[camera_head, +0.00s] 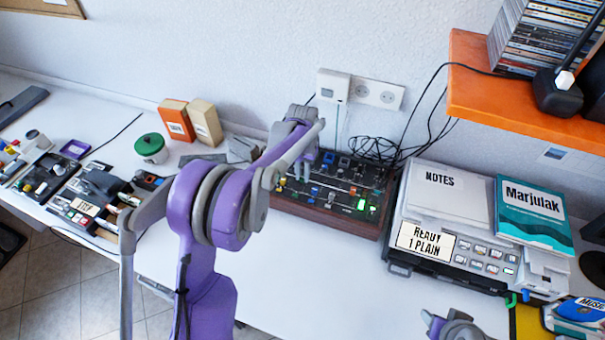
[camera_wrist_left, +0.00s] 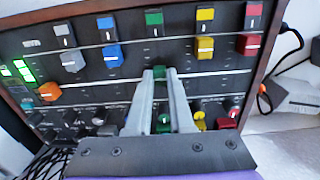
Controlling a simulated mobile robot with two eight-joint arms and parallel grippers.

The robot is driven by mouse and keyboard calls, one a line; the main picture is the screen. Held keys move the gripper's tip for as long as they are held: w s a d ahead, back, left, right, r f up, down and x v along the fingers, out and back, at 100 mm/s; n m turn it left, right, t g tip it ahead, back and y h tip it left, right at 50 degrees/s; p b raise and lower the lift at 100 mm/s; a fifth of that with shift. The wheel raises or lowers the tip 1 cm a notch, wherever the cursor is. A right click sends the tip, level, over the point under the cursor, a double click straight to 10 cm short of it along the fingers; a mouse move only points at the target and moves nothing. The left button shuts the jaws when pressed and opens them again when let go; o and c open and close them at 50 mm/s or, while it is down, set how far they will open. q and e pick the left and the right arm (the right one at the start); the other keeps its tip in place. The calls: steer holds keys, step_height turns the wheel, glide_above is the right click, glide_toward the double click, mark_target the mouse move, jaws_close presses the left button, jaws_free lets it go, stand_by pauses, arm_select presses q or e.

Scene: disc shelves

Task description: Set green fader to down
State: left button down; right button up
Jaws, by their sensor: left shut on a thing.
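The mixer panel (camera_head: 335,205) lies on the desk below the wall socket; it fills the wrist view (camera_wrist_left: 185,85). The green fader (camera_wrist_left: 160,72) sits between my left gripper's fingertips (camera_wrist_left: 160,76), which are shut on its cap. Its cap stands lower in the wrist picture than the yellow fader (camera_wrist_left: 205,46) and the red fader (camera_wrist_left: 249,44). In the head view my left arm reaches over the mixer and hides its left part; the green fader cannot be made out there. A grey and purple part of my right arm shows at the bottom right; its jaws do not show.
A printer-like machine (camera_head: 425,237) stands right of the mixer. Cables (camera_head: 372,147) lie behind it. The desk front is clear.

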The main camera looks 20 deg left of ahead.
mark_target(299, 188)
arm_select(q)
steer(key=s+b, duration=0.1)
steer(key=s, duration=0.1)
steer(key=shift+s, duration=0.6)
steer(key=c, duration=0.8)
jaws_free()
steer(key=shift+w, duration=0.1)
step_height(299, 188, up, 11)
steer(key=shift+p, duration=0.3)
steer(key=shift+d, duration=0.1)
